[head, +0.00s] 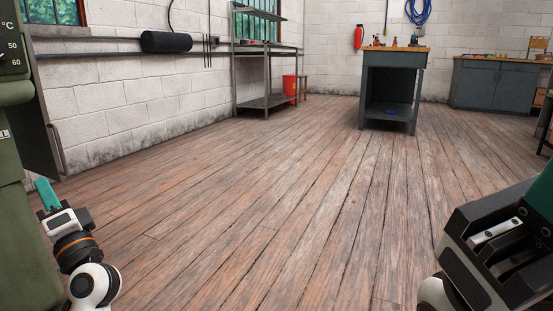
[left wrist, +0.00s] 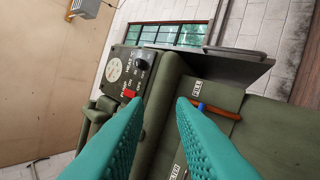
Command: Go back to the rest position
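My left gripper (head: 47,194) shows at the lower left of the head view, beside the olive-green machine (head: 22,235). In the left wrist view its two teal fingers (left wrist: 160,104) stand apart with nothing between them. The green machine (left wrist: 155,85) fills the view beyond the fingers, with a dark control panel, dials and a red switch. I cannot tell any contact with it. My right gripper (head: 541,196) is at the right edge of the head view, partly cut off. Its fingertips are out of frame, so its opening does not show.
The wooden floor (head: 260,200) ahead is clear. A blue-grey workbench (head: 388,90) with small items on top stands further back. A metal shelf rack (head: 268,102) with a red bucket (head: 290,86) is along the left wall. Grey cabinets (head: 495,88) line the back right.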

